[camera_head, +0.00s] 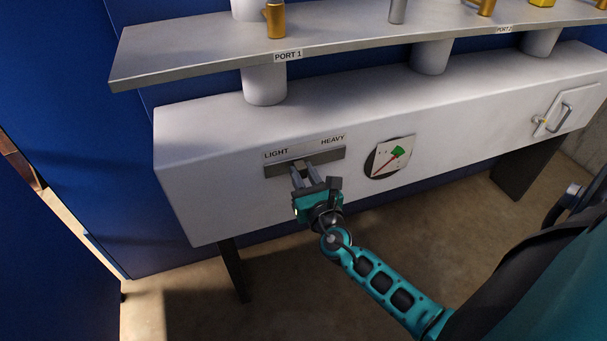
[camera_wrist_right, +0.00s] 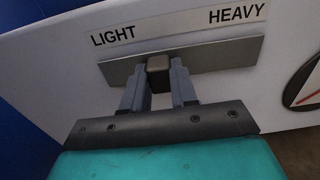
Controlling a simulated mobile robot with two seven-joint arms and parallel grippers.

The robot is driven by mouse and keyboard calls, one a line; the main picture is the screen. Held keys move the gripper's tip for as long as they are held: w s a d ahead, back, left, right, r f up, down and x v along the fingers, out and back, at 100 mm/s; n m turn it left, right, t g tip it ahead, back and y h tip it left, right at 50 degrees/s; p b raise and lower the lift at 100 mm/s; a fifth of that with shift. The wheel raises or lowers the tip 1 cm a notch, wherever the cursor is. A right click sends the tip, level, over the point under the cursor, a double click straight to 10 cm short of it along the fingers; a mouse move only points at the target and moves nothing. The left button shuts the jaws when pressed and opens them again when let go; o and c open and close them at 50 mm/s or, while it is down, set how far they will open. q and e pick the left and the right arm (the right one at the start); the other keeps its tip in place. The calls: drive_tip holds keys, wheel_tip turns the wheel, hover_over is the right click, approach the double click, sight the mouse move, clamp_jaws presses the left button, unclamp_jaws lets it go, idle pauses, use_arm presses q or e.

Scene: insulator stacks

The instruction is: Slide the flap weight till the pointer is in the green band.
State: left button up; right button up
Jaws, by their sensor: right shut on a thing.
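The flap weight is a small brown block (camera_wrist_right: 158,74) on a grey slide plate (camera_wrist_right: 215,55), near the plate's middle between the LIGHT and HEAVY labels. The plate also shows in the head view (camera_head: 333,155). My right gripper (camera_wrist_right: 160,88) is shut on the block, one finger on each side; it also shows in the head view (camera_head: 304,174). The round gauge (camera_head: 388,158) right of the plate has a green patch and a thin red pointer slanting from lower left to upper right. I cannot tell whether the pointer's tip lies in the green. My left gripper is not in view.
A grey shelf (camera_head: 200,62) with PORT labels runs above the white cabinet (camera_head: 200,150), on white posts. Brass and grey pieces stand on it. A small hatch with a handle (camera_head: 564,112) is at the cabinet's right. Blue panels stand at the left.

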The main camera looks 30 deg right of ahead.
clamp_jaws()
drive_tip(key=shift+a, duration=0.1)
drive_tip(key=shift+w+a, duration=0.2)
drive_tip(key=shift+a, duration=0.45)
drive_tip(key=o, duration=0.6)
unclamp_jaws()
drive_tip(key=shift+s, duration=0.1)
drive_tip(key=v, duration=1.2)
drive_tip(key=shift+s, duration=0.4)
